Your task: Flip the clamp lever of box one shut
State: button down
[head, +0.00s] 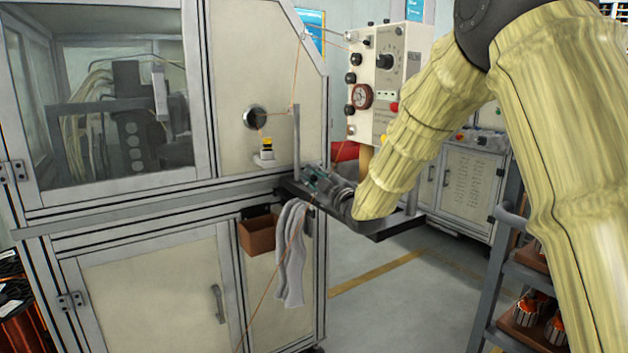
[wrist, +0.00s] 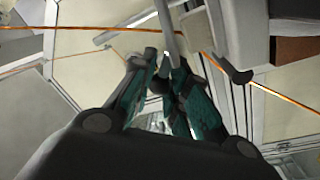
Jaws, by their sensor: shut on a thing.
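My gripper (head: 316,182) is at the machine's side shelf in the head view, beside an upright grey post (head: 297,135). In the wrist view its two teal fingers (wrist: 169,62) close around the lower end of a slim grey bar (wrist: 166,25). I cannot tell for sure whether this bar is the clamp lever. A grey arm with a dark rounded end (wrist: 238,74) shows just right of the fingers, apart from them. Which part is box one is not clear; my arm and fingers hide part of the shelf.
Orange wire (head: 297,75) runs from the machine past the post and down, and crosses the wrist view (wrist: 85,25). A control box (head: 385,80) stands behind the shelf (head: 384,232). A grey cloth (head: 291,255) and brown bin (head: 258,234) hang below. A cart (head: 515,262) stands right.

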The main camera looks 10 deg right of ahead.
jog(key=c, duration=1.3)
grip_release()
notch_tip(320, 180, up, 10)
